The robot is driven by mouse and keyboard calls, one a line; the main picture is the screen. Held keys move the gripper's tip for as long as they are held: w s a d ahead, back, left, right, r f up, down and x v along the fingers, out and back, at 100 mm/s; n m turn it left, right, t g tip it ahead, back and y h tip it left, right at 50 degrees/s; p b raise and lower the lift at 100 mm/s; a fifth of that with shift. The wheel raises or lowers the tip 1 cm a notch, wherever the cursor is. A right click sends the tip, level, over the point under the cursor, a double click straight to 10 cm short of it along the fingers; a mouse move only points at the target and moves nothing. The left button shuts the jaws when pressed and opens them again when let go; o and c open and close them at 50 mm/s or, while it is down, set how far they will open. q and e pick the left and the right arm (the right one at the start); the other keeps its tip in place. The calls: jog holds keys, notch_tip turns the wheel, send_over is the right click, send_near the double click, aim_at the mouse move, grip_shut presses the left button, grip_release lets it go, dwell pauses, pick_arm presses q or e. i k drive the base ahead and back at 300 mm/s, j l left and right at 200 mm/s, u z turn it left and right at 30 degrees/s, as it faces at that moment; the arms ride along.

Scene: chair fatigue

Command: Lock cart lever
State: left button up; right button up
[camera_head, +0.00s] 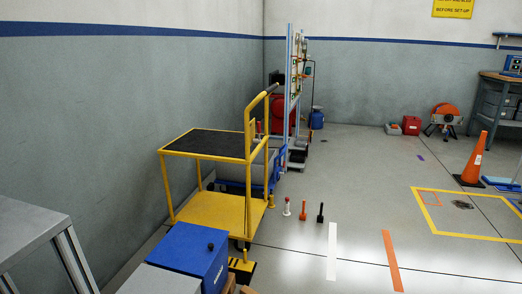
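A yellow cart (218,212) with a black top shelf (207,144) stands left of the middle, near the left wall. No part is clearly the cart lever. Three small upright pegs stand on the floor right of the cart: a white and red one (287,207), an orange one (303,210) and a black one (320,213). Neither of my grippers shows.
A blue box (185,252) stands close in front of the cart, with a grey frame (40,240) at the left. A tall rack (290,90) stands behind the cart. An orange cone (474,160) and a workbench (497,98) are far right. The middle floor is open.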

aim_at(259, 131)
jog(key=i+l, duration=0.15)
jog(key=l, duration=0.25)
jog(key=i+l, duration=0.2)
jog(key=l, duration=0.2)
jog(key=i+l, duration=0.15)
jog(key=l, duration=0.25)
jog(key=i+l+z, duration=0.1)
jog(key=l, duration=0.25)
jog(key=i+z, duration=0.1)
jog(key=i, duration=0.95)
jog(key=i+j, duration=0.2)
jog(key=j, duration=0.2)
jog(key=i+j, duration=0.2)
jog(key=j, duration=0.15)
